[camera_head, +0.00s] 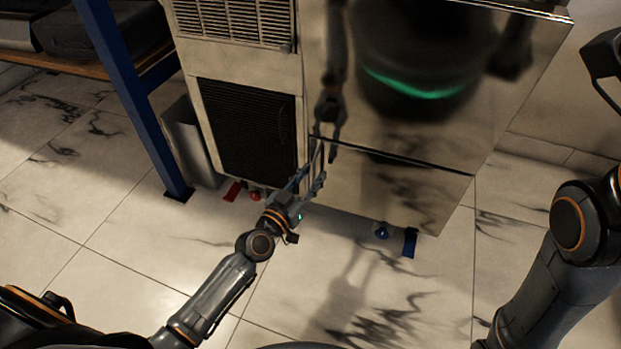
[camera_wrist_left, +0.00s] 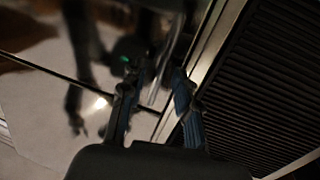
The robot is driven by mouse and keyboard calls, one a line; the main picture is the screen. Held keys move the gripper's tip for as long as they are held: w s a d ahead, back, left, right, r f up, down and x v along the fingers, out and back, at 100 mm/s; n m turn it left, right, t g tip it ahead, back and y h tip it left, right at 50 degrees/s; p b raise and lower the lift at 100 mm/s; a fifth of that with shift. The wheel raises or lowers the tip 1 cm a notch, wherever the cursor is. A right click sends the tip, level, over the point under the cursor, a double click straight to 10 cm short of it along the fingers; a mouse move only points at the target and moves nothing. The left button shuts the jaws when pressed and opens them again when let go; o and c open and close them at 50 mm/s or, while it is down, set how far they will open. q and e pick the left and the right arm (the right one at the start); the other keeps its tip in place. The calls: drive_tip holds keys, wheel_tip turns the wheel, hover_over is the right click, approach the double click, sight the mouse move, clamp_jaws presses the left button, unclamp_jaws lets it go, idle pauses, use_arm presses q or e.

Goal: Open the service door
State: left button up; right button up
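The service door, which I take to be the glossy steel front (camera_head: 420,100) of the tall cabinet, appears shut, with a dark seam between it and the panel below. It also shows in the left wrist view (camera_wrist_left: 45,55). A slim upright bar (camera_wrist_left: 166,65), seemingly its handle, runs near the door's left edge. My left gripper (camera_head: 318,165) is at this edge, its blue-padded fingers (camera_wrist_left: 160,85) apart on either side of the bar. I cannot tell whether they touch it. A dark piece (camera_head: 605,60) at the right edge may be part of my right gripper; its fingers are unclear.
A black louvred grille (camera_head: 246,133) is left of the door, with a vent (camera_head: 235,20) above. A blue post (camera_head: 130,95) and grey bin (camera_head: 190,140) stand further left. Red and blue feet (camera_head: 409,243) are under the cabinet. The marble floor (camera_head: 400,300) in front is clear.

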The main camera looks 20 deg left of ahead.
use_arm(q)
clamp_jaws()
drive_tip(key=shift+s, duration=0.1)
